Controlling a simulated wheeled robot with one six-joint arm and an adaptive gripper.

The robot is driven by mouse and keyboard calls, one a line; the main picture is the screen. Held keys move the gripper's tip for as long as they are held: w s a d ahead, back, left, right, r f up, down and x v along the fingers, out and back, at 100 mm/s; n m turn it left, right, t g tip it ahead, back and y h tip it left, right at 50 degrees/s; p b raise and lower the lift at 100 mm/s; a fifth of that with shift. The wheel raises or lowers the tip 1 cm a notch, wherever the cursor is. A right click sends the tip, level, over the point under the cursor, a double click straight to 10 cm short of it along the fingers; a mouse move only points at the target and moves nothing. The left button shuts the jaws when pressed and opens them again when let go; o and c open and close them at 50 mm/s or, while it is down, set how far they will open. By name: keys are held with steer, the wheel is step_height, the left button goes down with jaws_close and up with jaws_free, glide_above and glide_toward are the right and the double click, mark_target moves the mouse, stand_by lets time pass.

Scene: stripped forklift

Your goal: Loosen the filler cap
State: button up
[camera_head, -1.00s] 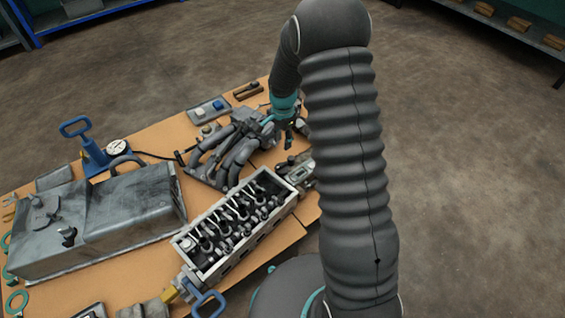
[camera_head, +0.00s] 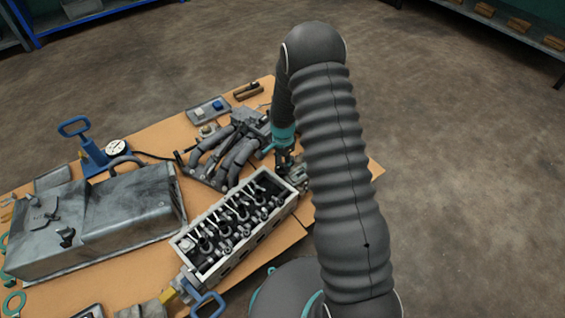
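A grey metal tank (camera_head: 130,205) lies on the left part of the workbench. I cannot tell for sure which of these is the filler cap. My gripper (camera_head: 287,166) hangs small and dark below the teal wrist, at the far right end of the engine head and well to the right of the tank. Its fingers are too small and dark to tell whether they are open or shut.
An open engine head (camera_head: 178,242) with several valve parts stands between tank and gripper. Behind it lie a grey pipe manifold (camera_head: 215,155), a blue hand pump (camera_head: 90,150) with a gauge, and a small tray (camera_head: 208,108). The bench's right corner (camera_head: 368,177) is bare.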

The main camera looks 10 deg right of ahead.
jaws_close()
steer(key=shift+n, duration=0.3)
steer(key=n+b, duration=0.1)
steer(key=n, duration=0.2)
steer(key=shift+f+n, duration=0.1)
steer(key=shift+n, duration=0.2)
steer(key=n+b, duration=0.1)
steer(key=n, duration=0.3)
steer(key=shift+a+n, duration=0.15)
steer(key=shift+n, duration=0.15)
steer(key=n+b, duration=0.1)
steer(key=n, duration=0.3)
steer(key=shift+n, duration=0.3)
steer(key=shift+a+n+b, duration=0.15)
steer(key=shift+n+b, duration=0.25)
steer(key=shift+n, duration=1.8)
